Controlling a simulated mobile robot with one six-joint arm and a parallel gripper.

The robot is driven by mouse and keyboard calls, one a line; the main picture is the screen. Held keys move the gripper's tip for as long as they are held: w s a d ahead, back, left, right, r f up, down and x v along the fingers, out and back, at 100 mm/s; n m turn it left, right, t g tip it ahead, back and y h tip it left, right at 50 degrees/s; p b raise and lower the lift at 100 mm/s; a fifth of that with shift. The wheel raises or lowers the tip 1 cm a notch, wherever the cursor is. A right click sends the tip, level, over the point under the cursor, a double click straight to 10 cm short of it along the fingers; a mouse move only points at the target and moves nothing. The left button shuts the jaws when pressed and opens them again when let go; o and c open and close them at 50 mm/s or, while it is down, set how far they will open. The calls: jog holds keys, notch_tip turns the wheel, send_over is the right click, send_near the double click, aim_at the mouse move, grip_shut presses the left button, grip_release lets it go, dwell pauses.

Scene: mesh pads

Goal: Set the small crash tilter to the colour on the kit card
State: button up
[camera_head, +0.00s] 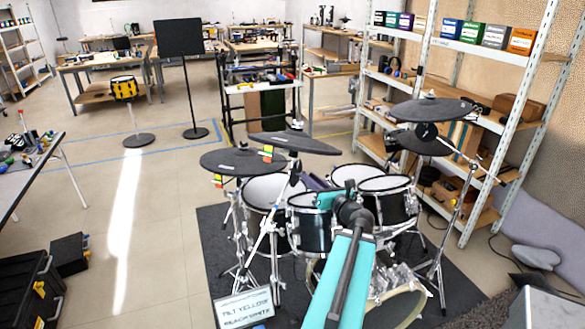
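The kit card (243,308) stands on the floor at the front of the drum kit. Its top line appears to read "TILT YELLOW"; the lower line is hard to read. A dark cymbal (240,163) at the left has small orange and yellow tags (217,181) under its left edge. Another dark cymbal (300,144), behind and to the right, has a small orange, green and yellow tag (267,153) near its left side. I cannot tell which is the small crash. My gripper (316,184) is over the drums, apart from both tags; its fingers are too small to read.
Toms (357,172) and a bass drum (400,305) lie under and around my arm. Two more dark cymbals (433,110) hang at the right before a metal shelf (465,130). A black music stand (180,38) is behind.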

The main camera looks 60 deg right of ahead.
aim_at(293, 164)
jog(key=shift+x, duration=6.25)
grip_shut()
